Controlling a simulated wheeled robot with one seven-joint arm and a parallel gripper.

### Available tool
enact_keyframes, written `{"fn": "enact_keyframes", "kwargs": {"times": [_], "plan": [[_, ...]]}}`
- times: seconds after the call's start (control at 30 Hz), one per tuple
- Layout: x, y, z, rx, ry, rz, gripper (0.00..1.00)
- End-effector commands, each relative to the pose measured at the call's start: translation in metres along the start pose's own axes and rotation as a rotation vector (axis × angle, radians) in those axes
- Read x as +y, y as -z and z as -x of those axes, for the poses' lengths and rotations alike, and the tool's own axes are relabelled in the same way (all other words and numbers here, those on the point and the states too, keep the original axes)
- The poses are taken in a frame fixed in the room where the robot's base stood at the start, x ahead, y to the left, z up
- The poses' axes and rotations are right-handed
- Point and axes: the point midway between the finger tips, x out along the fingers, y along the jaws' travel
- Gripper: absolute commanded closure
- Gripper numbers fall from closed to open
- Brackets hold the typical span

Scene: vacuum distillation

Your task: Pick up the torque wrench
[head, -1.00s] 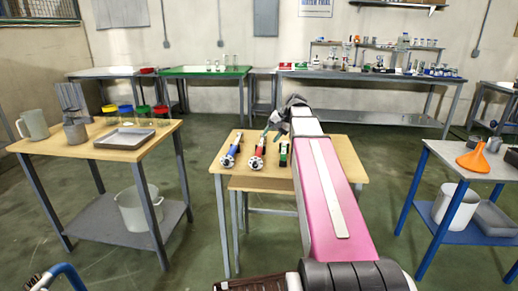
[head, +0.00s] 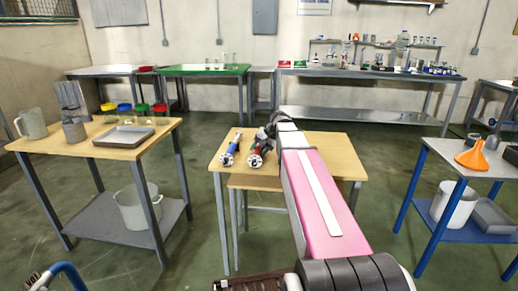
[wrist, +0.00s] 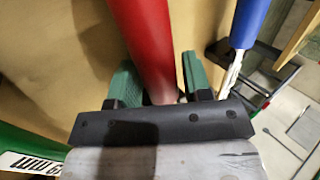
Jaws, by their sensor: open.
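Tools lie on the small wooden table (head: 323,152). A red-handled tool with a round metal head (head: 257,156) lies under my gripper (head: 268,133). A blue-handled tool (head: 230,150) lies to its left. Which one is the torque wrench I cannot tell for sure. In the wrist view my gripper (wrist: 160,78) is open, with one green-padded finger on each side of the red handle (wrist: 145,35). Whether the pads touch it is unclear. The blue handle (wrist: 248,22) is at upper right, and a green tool with a white label (wrist: 30,162) is at lower left.
A left table (head: 160,139) holds jugs, colored-lid jars and a metal tray (head: 124,137). Benches (head: 370,73) with bottles line the back wall. Floor between the tables is clear.

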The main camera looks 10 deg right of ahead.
Motion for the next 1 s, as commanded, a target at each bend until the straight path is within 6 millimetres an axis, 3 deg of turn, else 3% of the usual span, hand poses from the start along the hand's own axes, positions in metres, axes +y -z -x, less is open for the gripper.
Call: {"fn": "enact_keyframes", "kwargs": {"times": [0.13,0.27,0.3,0.67,1.0], "plan": [[0.000,0.000,0.000,0.000,0.000,0.000,0.55],[0.000,0.000,0.000,0.000,0.000,0.000,0.97],[0.000,0.000,0.000,0.000,0.000,0.000,1.00],[-0.003,0.000,0.004,0.001,0.002,0.001,1.00],[-0.020,0.001,0.029,0.002,0.002,0.001,1.00]]}}
